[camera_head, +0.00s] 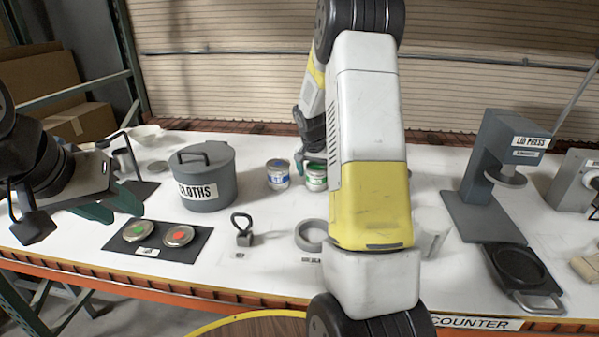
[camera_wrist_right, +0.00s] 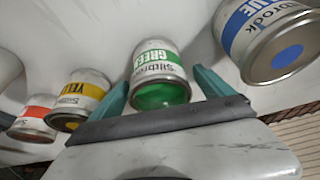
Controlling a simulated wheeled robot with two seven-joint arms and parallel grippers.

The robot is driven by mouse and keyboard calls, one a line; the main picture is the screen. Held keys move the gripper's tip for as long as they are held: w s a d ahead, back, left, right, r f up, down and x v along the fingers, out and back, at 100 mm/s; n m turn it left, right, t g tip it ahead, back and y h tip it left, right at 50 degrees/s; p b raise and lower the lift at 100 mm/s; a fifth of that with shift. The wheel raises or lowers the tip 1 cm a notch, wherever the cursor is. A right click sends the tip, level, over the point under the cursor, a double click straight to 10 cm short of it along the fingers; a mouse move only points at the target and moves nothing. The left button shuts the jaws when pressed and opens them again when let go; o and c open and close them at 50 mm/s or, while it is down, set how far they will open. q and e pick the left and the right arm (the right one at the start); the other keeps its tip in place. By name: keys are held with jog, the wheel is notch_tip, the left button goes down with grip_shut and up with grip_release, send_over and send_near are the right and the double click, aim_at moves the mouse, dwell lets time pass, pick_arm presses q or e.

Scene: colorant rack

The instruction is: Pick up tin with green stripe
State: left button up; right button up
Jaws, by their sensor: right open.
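The tin with the green stripe (camera_wrist_right: 158,75) stands between the two teal fingers of my right gripper (camera_wrist_right: 160,92) in the right wrist view. The fingers are open on either side of it, and I cannot tell whether they touch it. In the head view the green-striped tin (camera_head: 316,178) stands on the counter, partly hidden by my right arm.
A blue-striped tin (camera_head: 277,175) stands close left of the green one. Yellow (camera_wrist_right: 82,98) and red (camera_wrist_right: 36,116) tins show in the wrist view. A grey cloths pot (camera_head: 205,180), lid mat (camera_head: 158,242) and lid press (camera_head: 492,180) share the white counter.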

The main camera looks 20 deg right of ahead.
jog(key=shift+w+d+f, duration=0.15)
jog(key=shift+w+f, duration=0.05)
jog(key=shift+f, duration=0.45)
jog(key=c, duration=1.7)
jog(key=shift+c, duration=0.2)
jog(key=shift+r, duration=0.25)
